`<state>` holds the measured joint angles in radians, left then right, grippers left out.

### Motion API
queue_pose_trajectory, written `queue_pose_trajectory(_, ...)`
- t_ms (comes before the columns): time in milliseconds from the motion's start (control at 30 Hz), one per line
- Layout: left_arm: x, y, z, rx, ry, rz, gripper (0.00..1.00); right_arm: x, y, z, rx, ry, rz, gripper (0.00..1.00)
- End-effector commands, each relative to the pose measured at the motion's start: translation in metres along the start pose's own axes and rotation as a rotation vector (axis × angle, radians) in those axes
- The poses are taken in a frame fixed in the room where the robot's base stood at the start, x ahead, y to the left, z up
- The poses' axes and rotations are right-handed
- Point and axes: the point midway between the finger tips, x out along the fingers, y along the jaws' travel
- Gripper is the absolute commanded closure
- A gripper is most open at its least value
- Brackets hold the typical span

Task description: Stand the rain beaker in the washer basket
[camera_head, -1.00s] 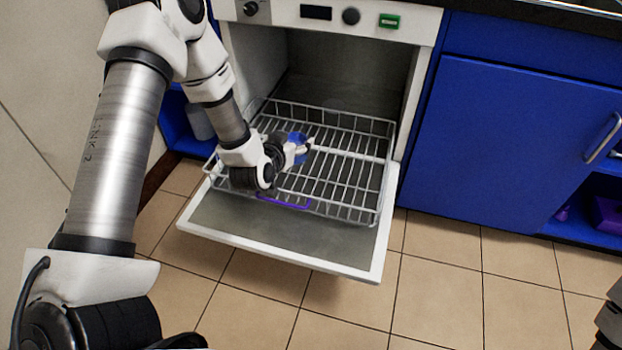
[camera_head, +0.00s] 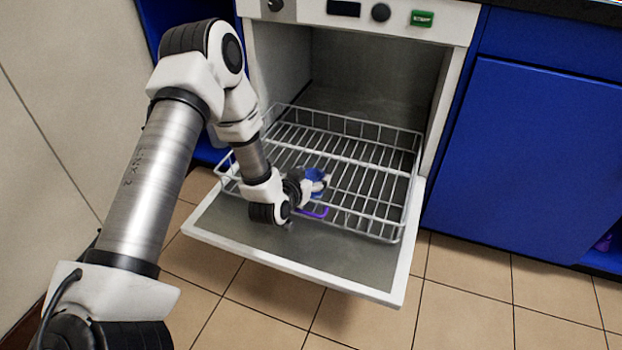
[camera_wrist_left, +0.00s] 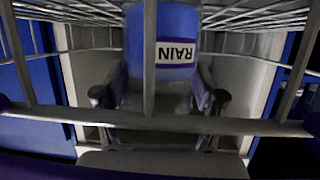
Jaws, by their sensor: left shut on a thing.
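The rain beaker (camera_wrist_left: 140,40) shows blue in the left wrist view, with a white "RAIN" label upside down in the picture. My left gripper (camera_wrist_left: 160,97) is shut on it, with a finger on either side. In the head view the blue beaker (camera_head: 315,176) is small and partly hidden by my left gripper (camera_head: 319,184), at the front of the washer basket (camera_head: 401,190). Basket wires cross between the wrist camera and the beaker. I cannot tell whether its base touches the basket floor. My right gripper is out of view.
The basket sits on the lowered washer door (camera_head: 290,262), and most of its wire floor is bare. A purple strip (camera_head: 313,213) marks its front rim. The washer cavity (camera_head: 375,80) is open behind. Blue cabinets (camera_head: 530,150) stand at the right.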

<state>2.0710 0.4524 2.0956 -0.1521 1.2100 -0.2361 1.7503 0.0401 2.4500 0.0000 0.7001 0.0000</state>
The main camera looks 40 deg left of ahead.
Motion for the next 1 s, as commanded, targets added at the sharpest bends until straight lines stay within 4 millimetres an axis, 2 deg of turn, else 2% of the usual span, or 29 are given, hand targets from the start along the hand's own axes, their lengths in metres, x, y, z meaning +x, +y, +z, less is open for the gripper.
queue_pose_trajectory(67, 0.001, 0.0, 0.003, 0.0, 0.0, 0.0, 0.67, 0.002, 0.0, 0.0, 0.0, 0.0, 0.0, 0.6)
queue_pose_trajectory(100, 0.001, 0.0, 0.003, 0.0, -0.001, 0.0, 0.27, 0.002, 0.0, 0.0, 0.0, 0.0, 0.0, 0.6)
queue_pose_trajectory(167, 0.001, 0.0, 0.002, 0.0, 0.0, 0.0, 0.06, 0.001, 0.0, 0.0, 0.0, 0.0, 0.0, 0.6)
queue_pose_trajectory(567, -0.001, 0.0, -0.003, -0.001, 0.001, 0.0, 0.05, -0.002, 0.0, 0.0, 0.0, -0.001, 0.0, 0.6)
queue_pose_trajectory(667, -0.016, 0.0, -0.004, -0.002, -0.003, 0.0, 0.05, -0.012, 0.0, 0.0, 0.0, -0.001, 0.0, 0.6)
queue_pose_trajectory(1000, -0.1, 0.0, -0.004, -0.003, -0.005, -0.001, 0.05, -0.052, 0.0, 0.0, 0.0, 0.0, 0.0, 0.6)
